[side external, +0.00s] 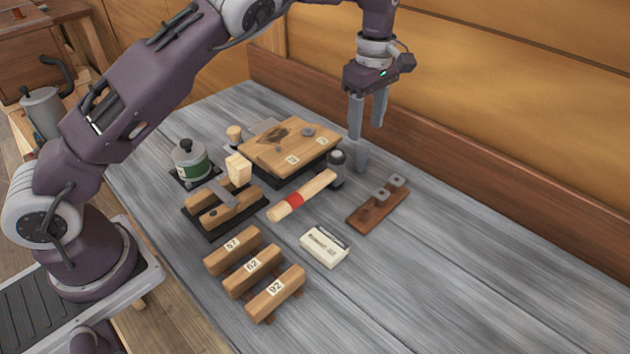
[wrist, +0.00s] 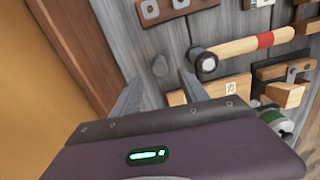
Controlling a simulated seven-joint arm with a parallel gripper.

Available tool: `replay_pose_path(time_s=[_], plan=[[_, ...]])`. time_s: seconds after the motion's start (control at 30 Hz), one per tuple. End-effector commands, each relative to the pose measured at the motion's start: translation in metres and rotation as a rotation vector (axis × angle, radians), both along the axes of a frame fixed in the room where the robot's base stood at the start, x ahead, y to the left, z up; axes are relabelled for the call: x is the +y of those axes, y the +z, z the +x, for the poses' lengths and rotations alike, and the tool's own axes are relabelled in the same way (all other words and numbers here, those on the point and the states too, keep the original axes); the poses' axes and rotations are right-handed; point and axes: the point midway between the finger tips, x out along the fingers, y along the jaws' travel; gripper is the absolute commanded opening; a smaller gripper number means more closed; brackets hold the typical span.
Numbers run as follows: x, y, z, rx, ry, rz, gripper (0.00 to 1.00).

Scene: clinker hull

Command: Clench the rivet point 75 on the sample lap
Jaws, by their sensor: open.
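The sample lap appears to be the light wooden board (side external: 262,152) on a dark base near the back of the bench. It bears two small white labels, too small to read surely, and a dark round piece. In the wrist view part of the board (wrist: 208,91) shows behind my gripper. A hammer with a wooden, red-banded handle (side external: 316,184) lies in front of it; its dark head (wrist: 203,61) is near my fingers in the wrist view. My gripper (side external: 366,131) is open and empty, above the bench right of the board, fingers pointing down.
Wooden blocks marked 57 (side external: 229,253), 62 and 92 lie at the front. A white box (side external: 324,247) and a brown strip with metal plates (side external: 372,213) lie to the right. A green-banded pot (side external: 192,164) stands left. A wooden wall borders the back; the right bench is clear.

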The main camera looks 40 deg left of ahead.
Motion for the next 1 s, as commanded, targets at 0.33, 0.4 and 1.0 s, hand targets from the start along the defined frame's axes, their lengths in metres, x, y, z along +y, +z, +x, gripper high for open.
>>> replay_pose_path(time_s=[0.33,0.4,1.0], plan=[[0.000,0.000,0.000,0.000,-0.002,0.000,0.46],[0.001,0.002,-0.004,-0.001,-0.053,-0.003,0.37],[0.006,0.006,-0.118,0.000,-1.513,-0.002,0.37]])
